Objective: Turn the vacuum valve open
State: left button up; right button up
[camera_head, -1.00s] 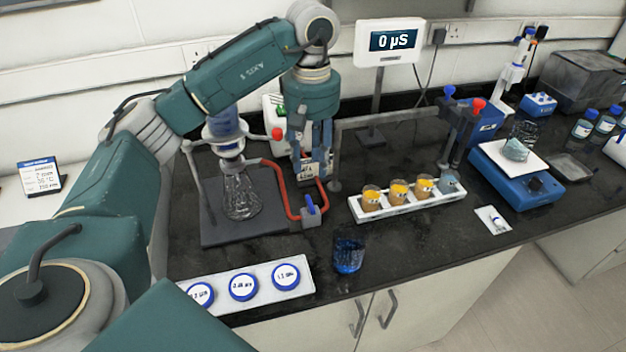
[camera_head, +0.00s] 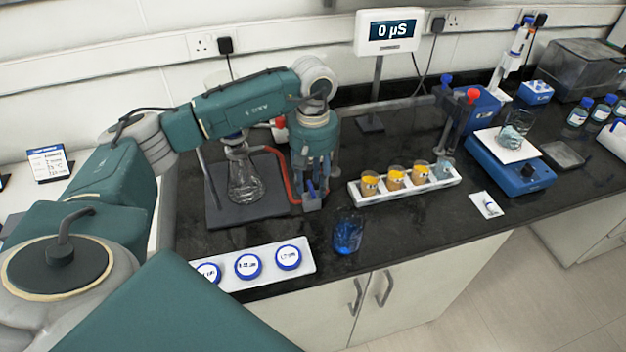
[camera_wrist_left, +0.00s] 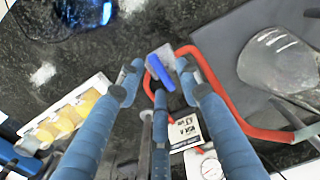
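The vacuum valve is a small grey block (camera_head: 312,204) with a blue lever (camera_head: 310,187), beside the flask's base plate and joined to a red hose (camera_head: 291,187). My left gripper (camera_head: 315,178) points down just above and around the valve in the head view. The grey block (camera_wrist_left: 162,54) lies just beyond the fingertips. My right gripper is in neither view.
A glass flask (camera_head: 245,180) stands left of the valve. A beaker of blue liquid (camera_head: 348,235) stands to the right and nearer. A white rack (camera_head: 408,191) of small cups is to the right. A white tray (camera_head: 226,283) with blue-rimmed dishes lies in front.

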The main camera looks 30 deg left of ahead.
pick_arm(q)
jog(key=c, duration=0.6)
grip_shut()
jog(key=shift+f+n+b, duration=0.1)
jog(key=shift+n+b, duration=0.2)
jog(key=shift+b, duration=0.15)
jog(key=shift+n, duration=0.3)
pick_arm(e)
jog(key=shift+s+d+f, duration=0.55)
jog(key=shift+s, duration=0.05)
pick_arm(q)
jog(key=o, duration=0.6)
grip_release()
jog(key=shift+r, duration=0.25)
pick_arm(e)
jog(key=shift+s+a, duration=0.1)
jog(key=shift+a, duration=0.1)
pick_arm(q)
notch_tip(320, 180, up, 12)
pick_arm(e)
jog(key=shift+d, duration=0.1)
